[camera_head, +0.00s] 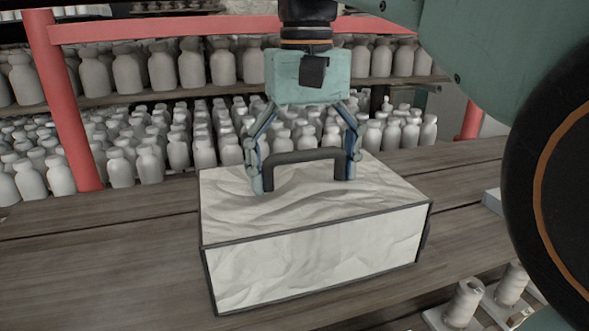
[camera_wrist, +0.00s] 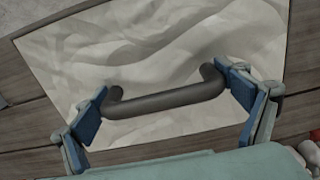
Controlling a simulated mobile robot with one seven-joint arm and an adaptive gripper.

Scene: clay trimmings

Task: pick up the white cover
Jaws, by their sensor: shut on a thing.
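The white cover (camera_head: 315,255) is a box-like piece with a crumpled white surface, dark edges and a dark arched handle (camera_head: 305,155) on top. It appears to rest on the wooden table. The wrist view shows its white top (camera_wrist: 150,50) and the handle (camera_wrist: 165,103) spanning between my fingers. My gripper (camera_head: 305,178) is above the cover, pointing down, with one blue-padded finger at each end of the handle. In the wrist view, the pads of my gripper (camera_wrist: 165,100) press on the handle's two ends from outside.
The wooden table (camera_head: 90,255) is clear left of the cover. Shelves behind hold many pale bottles (camera_head: 160,70), with a red post (camera_head: 62,100) at the left. Spools (camera_head: 464,303) stand at the lower right, and a pale block (camera_head: 492,201) lies at the right edge.

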